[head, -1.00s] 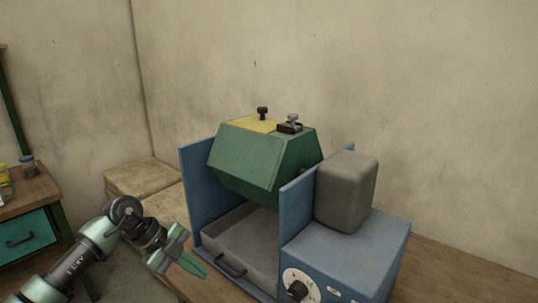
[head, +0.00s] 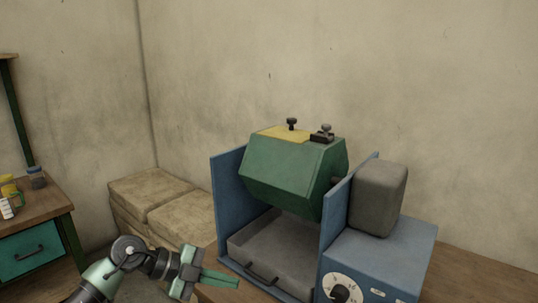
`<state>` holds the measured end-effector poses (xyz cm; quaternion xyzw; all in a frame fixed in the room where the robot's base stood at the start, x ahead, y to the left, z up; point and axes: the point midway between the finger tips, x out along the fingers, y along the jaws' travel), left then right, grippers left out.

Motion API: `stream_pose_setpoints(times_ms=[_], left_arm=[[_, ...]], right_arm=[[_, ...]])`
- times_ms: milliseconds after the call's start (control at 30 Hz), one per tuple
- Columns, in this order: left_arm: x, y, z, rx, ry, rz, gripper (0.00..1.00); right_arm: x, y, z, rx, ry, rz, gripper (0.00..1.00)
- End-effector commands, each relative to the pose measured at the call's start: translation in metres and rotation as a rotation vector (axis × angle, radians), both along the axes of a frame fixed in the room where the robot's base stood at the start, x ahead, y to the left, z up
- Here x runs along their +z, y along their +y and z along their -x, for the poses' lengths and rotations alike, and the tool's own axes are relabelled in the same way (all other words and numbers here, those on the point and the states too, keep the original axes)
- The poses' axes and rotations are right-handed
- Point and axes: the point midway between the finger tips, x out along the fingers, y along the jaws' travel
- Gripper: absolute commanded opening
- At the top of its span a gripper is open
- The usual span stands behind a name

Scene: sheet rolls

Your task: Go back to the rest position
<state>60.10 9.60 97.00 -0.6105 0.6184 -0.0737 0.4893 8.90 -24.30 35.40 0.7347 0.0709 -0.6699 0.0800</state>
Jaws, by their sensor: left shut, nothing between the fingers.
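My left gripper (head: 220,281) is in the lower left of the head view, with its green fingers together and nothing between them. It is in front of and to the left of a machine with a green drum (head: 290,174) hung between blue side panels (head: 229,200). A grey tray (head: 262,262) with a dark handle lies under the drum. The gripper appears apart from the machine. My right gripper is not in view.
The machine stands on a wooden table (head: 462,268). A grey motor housing (head: 377,199) and a dial (head: 342,291) are on its right. Stacked tan blocks or sacks (head: 160,200) stand behind my arm. A workbench with a green drawer (head: 30,250) and jars (head: 36,178) is at the far left.

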Motion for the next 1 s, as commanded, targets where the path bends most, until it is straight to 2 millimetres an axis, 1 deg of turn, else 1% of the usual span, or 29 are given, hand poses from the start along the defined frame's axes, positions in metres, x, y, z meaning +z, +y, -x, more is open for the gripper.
stream_pose_setpoints(times_ms=[33, 100, 200, 267, 333, 400, 467, 500, 567, 600, 667, 700, 767, 800, 867, 900, 967, 1000], left_arm=[[0.004, -0.013, 0.003, 0.0, -0.025, 0.061, 0.0], [0.015, -0.03, 0.006, 0.01, -0.069, 0.154, 0.0], [0.035, -0.051, 0.01, 0.049, -0.134, 0.311, 0.0], [0.051, -0.061, 0.012, 0.094, -0.175, 0.424, 0.0], [0.071, -0.065, 0.013, 0.185, -0.22, 0.569, 0.0], [0.088, -0.058, 0.012, 0.316, -0.251, 0.71, 0.0], [0.097, -0.044, 0.01, 0.451, -0.264, 0.808, 0.0], [0.099, -0.03, 0.008, 0.55, -0.263, 0.861, 0.0], [0.095, -0.008, 0.007, 0.708, -0.247, 0.919, 0.0], [0.087, 0.009, 0.007, 0.819, -0.225, 0.942, 0.0], [0.069, 0.035, 0.01, 0.987, -0.179, 0.955, 0.0], [0.053, 0.051, 0.015, 1.099, -0.137, 0.949, 0.0], [0.023, 0.075, 0.027, 1.264, -0.058, 0.914, 0.0], [0.001, 0.089, 0.039, 1.367, 0.002, 0.878, 0.0], [-0.034, 0.106, 0.061, 1.51, 0.109, 0.801, 0.0], [-0.058, 0.114, 0.08, 1.59, 0.185, 0.738, 0.0], [-0.089, 0.122, 0.11, 1.688, 0.299, 0.639, 0.0], [-0.107, 0.125, 0.13, 1.736, 0.37, 0.572, 0.0]], right_arm=[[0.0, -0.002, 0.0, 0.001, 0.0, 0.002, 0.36], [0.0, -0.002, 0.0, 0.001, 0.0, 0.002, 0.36], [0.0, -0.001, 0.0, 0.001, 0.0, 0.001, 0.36], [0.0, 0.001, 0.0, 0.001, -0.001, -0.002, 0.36], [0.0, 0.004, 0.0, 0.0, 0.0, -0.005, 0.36], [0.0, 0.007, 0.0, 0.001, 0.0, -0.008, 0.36], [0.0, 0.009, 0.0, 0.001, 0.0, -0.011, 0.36], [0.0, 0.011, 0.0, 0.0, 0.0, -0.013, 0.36], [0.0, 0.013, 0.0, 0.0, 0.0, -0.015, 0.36], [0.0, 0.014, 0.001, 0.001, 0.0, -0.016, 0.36], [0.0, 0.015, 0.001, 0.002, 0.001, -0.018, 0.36], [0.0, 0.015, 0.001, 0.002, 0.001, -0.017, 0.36], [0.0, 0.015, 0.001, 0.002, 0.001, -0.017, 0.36], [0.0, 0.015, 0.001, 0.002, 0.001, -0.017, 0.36], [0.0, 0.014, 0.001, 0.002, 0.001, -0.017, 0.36], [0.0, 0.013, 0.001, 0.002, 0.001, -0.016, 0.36], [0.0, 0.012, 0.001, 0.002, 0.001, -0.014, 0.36], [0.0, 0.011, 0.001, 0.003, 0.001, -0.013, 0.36]])
